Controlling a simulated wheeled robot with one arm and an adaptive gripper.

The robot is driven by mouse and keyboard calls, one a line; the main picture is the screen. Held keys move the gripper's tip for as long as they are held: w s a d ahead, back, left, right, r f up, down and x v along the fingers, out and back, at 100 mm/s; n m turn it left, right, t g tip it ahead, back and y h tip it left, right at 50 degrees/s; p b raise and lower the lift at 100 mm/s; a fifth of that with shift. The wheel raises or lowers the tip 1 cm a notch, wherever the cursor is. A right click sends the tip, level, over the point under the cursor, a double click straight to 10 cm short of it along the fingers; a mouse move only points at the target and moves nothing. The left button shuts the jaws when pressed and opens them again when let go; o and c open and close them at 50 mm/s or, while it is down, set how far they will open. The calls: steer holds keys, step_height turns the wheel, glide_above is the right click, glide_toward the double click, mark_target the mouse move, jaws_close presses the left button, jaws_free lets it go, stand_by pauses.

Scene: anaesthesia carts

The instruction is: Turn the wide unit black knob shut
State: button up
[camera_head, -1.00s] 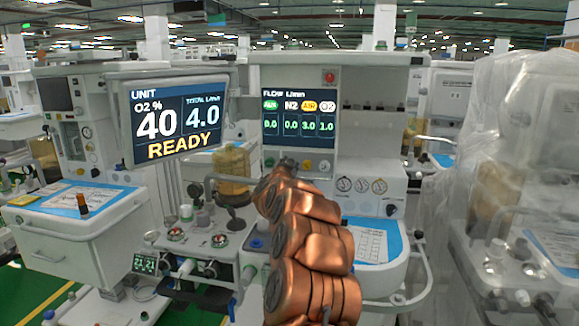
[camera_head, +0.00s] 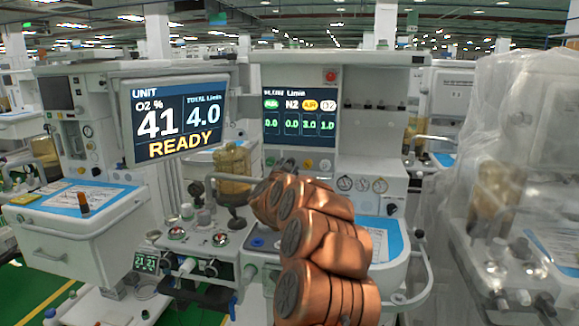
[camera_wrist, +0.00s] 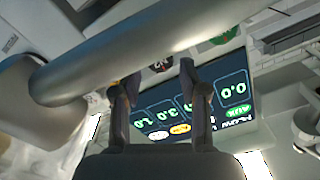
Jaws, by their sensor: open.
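The black knob (camera_wrist: 160,65) shows in the wrist view as a small dark round cap with pale marks, between a green knob (camera_wrist: 226,35) and a yellowish one at its left. My gripper (camera_wrist: 160,74) is open, with its two fingers pointing toward the knob row and the black knob showing between the fingertips. I cannot tell how far off it is or whether they touch. In the head view the unit with the flow screen (camera_head: 299,117) stands behind my copper arm, which hides my gripper. The knob's turned position is not readable.
A thick grey tube (camera_wrist: 150,45) crosses the wrist view close to the fingers. The unit's monitor (camera_head: 178,117) reads O2 41, total 4.0, READY. A plastic-draped machine (camera_head: 510,180) stands at the right, and another cart (camera_head: 80,220) at the left.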

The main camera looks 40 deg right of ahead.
steer(key=v, duration=0.8)
stand_by(0.8)
